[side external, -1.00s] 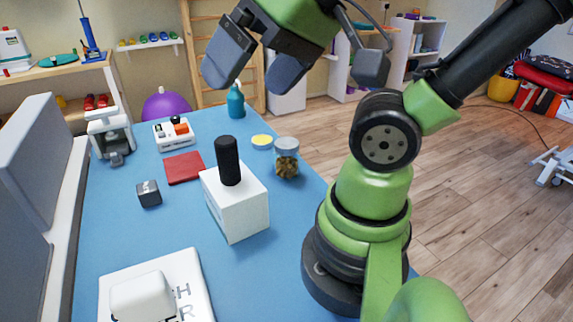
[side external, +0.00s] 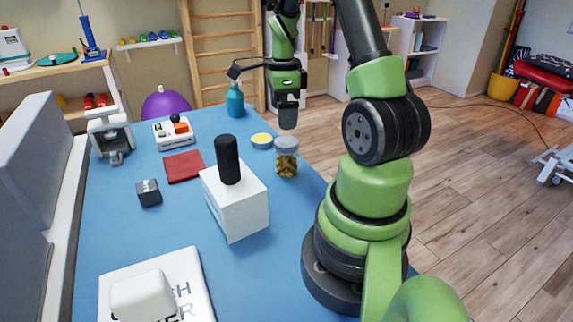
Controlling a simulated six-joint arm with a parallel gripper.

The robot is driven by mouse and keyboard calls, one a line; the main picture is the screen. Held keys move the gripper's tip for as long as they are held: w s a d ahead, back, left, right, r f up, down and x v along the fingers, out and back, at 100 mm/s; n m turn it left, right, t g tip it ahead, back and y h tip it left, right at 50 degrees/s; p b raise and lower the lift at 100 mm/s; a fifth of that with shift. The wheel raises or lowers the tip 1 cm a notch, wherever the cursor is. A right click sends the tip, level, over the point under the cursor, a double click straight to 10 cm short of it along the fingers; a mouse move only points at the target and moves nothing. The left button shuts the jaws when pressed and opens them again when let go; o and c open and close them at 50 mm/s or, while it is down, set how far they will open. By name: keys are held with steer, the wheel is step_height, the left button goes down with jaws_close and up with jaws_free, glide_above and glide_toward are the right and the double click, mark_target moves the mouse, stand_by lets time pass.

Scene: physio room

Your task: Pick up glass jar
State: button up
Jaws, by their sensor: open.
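The glass jar (side external: 286,163) stands upright on the blue table, near its right edge. It has a grey lid and brown contents. My gripper (side external: 288,118) points down and appears just above the jar's lid in the picture. It is open and holds nothing that I can see. One finger largely hides the other from this side. I cannot tell the exact gap between the fingertips and the lid.
A white box (side external: 240,208) with a black cylinder (side external: 228,160) on it stands just left of the jar. A teal bottle (side external: 235,102), a red square (side external: 184,166) and a dark cube (side external: 149,193) are farther left.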

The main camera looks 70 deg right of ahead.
mark_target(286, 142)
step_height(286, 142, down, 4)
steer(key=shift+f, duration=0.25)
steer(key=f, duration=0.4)
steer(key=shift+s+a+f, duration=0.1)
steer(key=shift+s+a, duration=0.25)
steer(key=shift+f, duration=0.55)
steer(key=c, duration=1.1)
steer(key=shift+c, duration=0.2)
steer(key=shift+r, duration=0.15)
